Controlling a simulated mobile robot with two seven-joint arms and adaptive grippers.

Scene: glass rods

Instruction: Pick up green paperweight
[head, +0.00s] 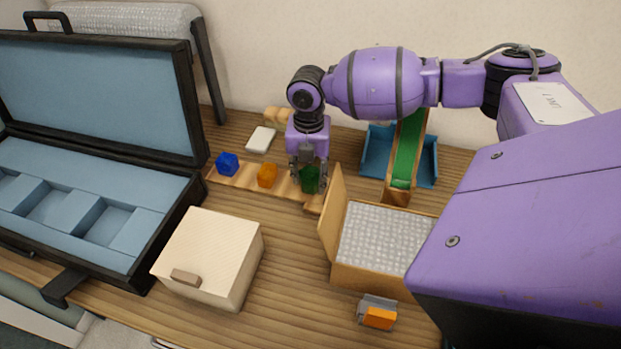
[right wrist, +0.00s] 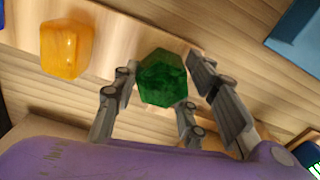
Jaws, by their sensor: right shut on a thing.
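The green paperweight (head: 310,181) is a dark green faceted block at the right part of a wooden strip. My right gripper (head: 309,178) points down over it, with its fingers on either side. In the right wrist view the green paperweight (right wrist: 163,79) sits between the fingertips of my right gripper (right wrist: 160,88), which is shut on it. Whether it still touches the strip I cannot tell. My left gripper is not in view.
An orange paperweight (head: 268,176) and a blue one (head: 227,164) stand on the wooden strip (head: 246,179). An open cardboard box (head: 372,277) is close at the right. An open black case (head: 190,205) and a cream box (head: 212,255) lie left. A green ramp (head: 408,150) stands behind.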

